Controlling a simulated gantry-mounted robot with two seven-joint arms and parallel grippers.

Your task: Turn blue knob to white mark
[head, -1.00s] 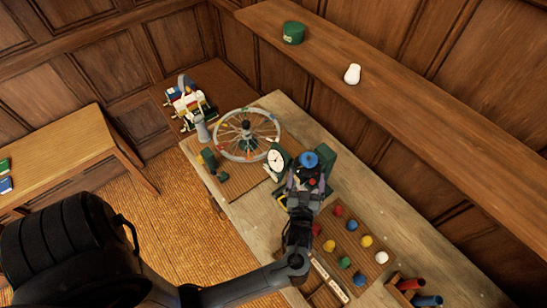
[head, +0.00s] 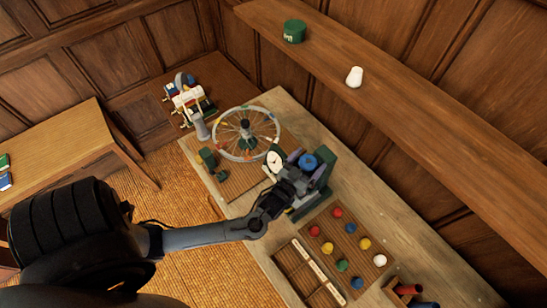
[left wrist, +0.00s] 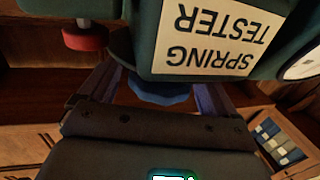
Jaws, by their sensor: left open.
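The blue knob (head: 308,161) sits on the dark green spring tester (head: 323,168), beside its round white dial (head: 274,160). My left gripper (head: 302,174) comes at the tester from the lower left, close to the knob. In the left wrist view the tester shows a cream "SPRING TESTER" label (left wrist: 215,38), upside down. There the blue knob (left wrist: 160,93) lies between the two spread fingers of my left gripper, partly hidden by the tester body and the gripper. I cannot tell whether the fingers touch it. I cannot make out the white mark. My right gripper is not in view.
A spoked wheel (head: 246,133) stands left of the tester. A board with several coloured balls (head: 341,241) lies on the right. A shelf (head: 400,90) runs above the bench's back. A red knob (left wrist: 85,37) shows in the left wrist view.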

